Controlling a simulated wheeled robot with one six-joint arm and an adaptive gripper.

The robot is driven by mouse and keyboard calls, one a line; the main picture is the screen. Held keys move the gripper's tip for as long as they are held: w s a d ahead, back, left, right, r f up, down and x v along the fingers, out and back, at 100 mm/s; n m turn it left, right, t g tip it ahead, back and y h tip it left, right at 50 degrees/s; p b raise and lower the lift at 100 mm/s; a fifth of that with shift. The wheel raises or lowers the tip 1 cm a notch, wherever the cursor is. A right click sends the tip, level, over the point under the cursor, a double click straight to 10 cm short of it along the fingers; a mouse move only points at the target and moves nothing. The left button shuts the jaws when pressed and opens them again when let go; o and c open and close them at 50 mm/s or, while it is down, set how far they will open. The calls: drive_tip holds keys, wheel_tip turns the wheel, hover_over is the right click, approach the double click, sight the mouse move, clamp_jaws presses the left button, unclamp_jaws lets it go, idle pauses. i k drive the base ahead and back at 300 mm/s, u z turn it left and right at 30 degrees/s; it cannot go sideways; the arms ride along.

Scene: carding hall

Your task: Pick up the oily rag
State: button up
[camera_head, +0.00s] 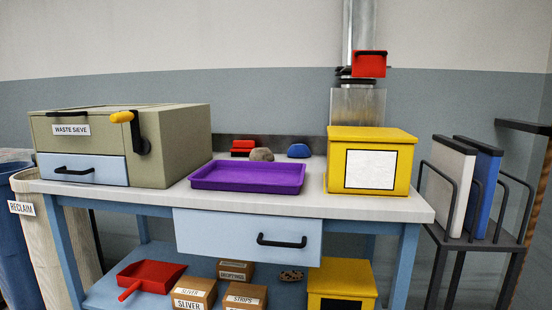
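No object is clearly recognisable as the oily rag. A small dark brown, spotted piece (291,275) lies on the lower shelf, between the cardboard boxes and the lower yellow box; it may be the rag. A greyish-tan rounded lump (261,154) sits on the worktop behind the purple tray (248,188); I cannot tell if it is cloth. My gripper is not in view.
The worktop (403,208) carries a waste sieve (175,140) with a crank, red and blue items (299,150) and a yellow lidded box (398,165). A closed drawer (215,235) hangs below. Cardboard boxes (196,292) and a red dustpan (150,275) are underneath.

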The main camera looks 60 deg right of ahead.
sight(258, 154)
drive_tip(key=z, duration=1.35)
